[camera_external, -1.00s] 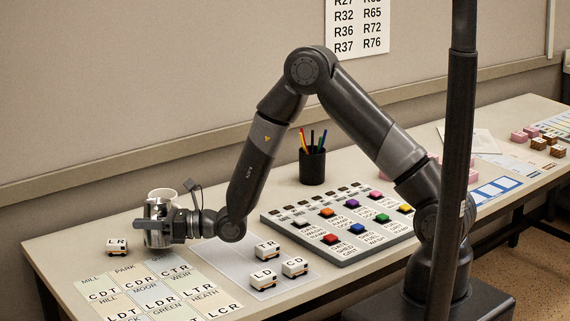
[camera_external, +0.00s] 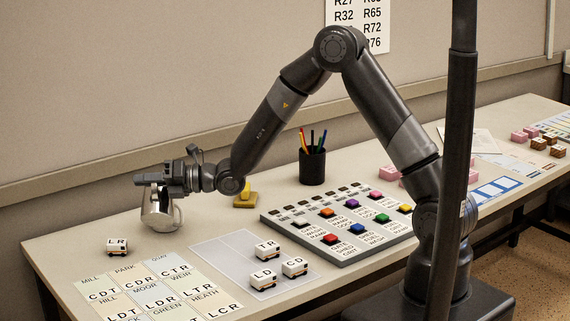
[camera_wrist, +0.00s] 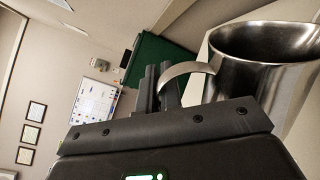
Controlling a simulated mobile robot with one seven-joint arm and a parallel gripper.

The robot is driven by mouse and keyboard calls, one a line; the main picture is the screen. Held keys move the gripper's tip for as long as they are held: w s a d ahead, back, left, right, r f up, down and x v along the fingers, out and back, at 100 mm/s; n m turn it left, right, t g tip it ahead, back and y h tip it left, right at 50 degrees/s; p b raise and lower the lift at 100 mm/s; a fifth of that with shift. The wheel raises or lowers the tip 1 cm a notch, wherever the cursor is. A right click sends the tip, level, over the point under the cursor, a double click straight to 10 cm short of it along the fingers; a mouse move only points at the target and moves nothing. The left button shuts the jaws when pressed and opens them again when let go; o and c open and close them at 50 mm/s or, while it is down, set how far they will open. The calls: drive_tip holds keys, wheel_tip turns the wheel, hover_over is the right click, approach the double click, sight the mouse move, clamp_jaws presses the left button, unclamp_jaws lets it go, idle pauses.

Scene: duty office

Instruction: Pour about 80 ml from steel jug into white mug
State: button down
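The steel jug (camera_external: 153,214) is off the table at the left end, just below my gripper (camera_external: 160,180), and appears tilted. In the wrist view the jug (camera_wrist: 262,88) fills the right side, its open mouth near the upper right. My gripper (camera_wrist: 158,90) is shut on the jug's curved handle (camera_wrist: 185,72). The white mug (camera_external: 178,215) is mostly hidden behind the jug in the external view, with only part of its right side showing. I cannot see any liquid or stream, or how full either vessel is.
A small LR block (camera_external: 117,247) stands left of the jug. Lettered cards (camera_external: 160,290) lie in front. A grey mat (camera_external: 215,252) holds several lettered blocks. A yellow item on a base (camera_external: 245,197), a pen cup (camera_external: 312,165) and a button panel (camera_external: 345,222) stand to the right.

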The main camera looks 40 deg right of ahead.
sight(148, 191)
drive_tip(key=shift+w+d+r+m, duration=0.25)
drive_tip(key=shift+w+r+m, duration=0.05)
drive_tip(key=shift+r+m, duration=0.25)
drive_tip(key=shift+w+d+r+m, duration=0.2)
drive_tip(key=shift+w+r+m, duration=0.1)
drive_tip(key=shift+r+m, duration=0.2)
drive_tip(key=shift+w+d+r+m, duration=0.2)
drive_tip(key=shift+w+r+m, duration=0.15)
drive_tip(key=shift+m, duration=0.2)
drive_tip(key=shift+w+d+r+m, duration=0.3)
drive_tip(key=shift+w+d+m, duration=0.1)
drive_tip(key=shift+w, duration=0.1)
idle(0.3)
drive_tip(key=shift+w+d, duration=0.2)
drive_tip(key=shift+w, duration=0.05)
drive_tip(key=shift+w+d+r+m+p, duration=0.2)
drive_tip(key=shift+w+m+p, duration=0.1)
drive_tip(key=shift+m, duration=0.1)
drive_tip(key=shift+w+d, duration=0.1)
drive_tip(key=shift+w, duration=0.05)
drive_tip(key=shift+r, duration=0.1)
drive_tip(key=shift+s+a, duration=0.2)
